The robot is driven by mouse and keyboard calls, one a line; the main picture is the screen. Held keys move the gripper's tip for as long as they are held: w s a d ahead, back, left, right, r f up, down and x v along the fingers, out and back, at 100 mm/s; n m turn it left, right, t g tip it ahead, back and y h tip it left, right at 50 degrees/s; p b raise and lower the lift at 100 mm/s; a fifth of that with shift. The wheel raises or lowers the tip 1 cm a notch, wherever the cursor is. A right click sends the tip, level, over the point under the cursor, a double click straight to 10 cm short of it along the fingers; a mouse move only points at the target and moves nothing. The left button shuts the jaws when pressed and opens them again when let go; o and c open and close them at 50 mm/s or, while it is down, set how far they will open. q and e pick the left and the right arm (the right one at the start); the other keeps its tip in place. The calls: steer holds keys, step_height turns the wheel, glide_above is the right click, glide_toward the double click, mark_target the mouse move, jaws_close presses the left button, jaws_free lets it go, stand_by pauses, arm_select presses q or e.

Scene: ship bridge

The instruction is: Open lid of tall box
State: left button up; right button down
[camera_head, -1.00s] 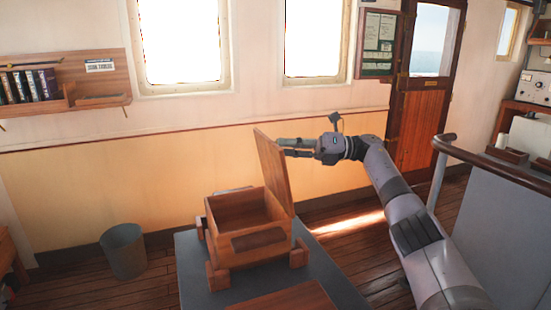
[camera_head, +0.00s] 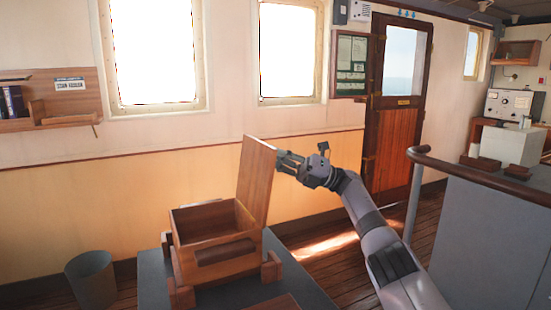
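The tall wooden box (camera_head: 218,250) stands on the grey table in the head view, with its inside showing. Its lid (camera_head: 256,181) stands upright along the box's right side, tilted slightly. My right gripper (camera_head: 281,163) is at the right face of the lid, near its upper part. Its fingers look spread, with the tips at or very close to the lid; I cannot tell whether they touch. Nothing shows between the fingers. My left gripper is not in view.
The grey table (camera_head: 303,283) has bare room right of the box. A second wooden piece (camera_head: 274,304) is cut off at the bottom edge. A grey bin (camera_head: 91,279) stands at left. A grey panel with a handrail (camera_head: 480,178) stands at right.

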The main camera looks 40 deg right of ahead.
steer(key=c, duration=1.5)
jaws_free()
steer(key=shift+o, duration=0.2)
step_height(320, 180, up, 10)
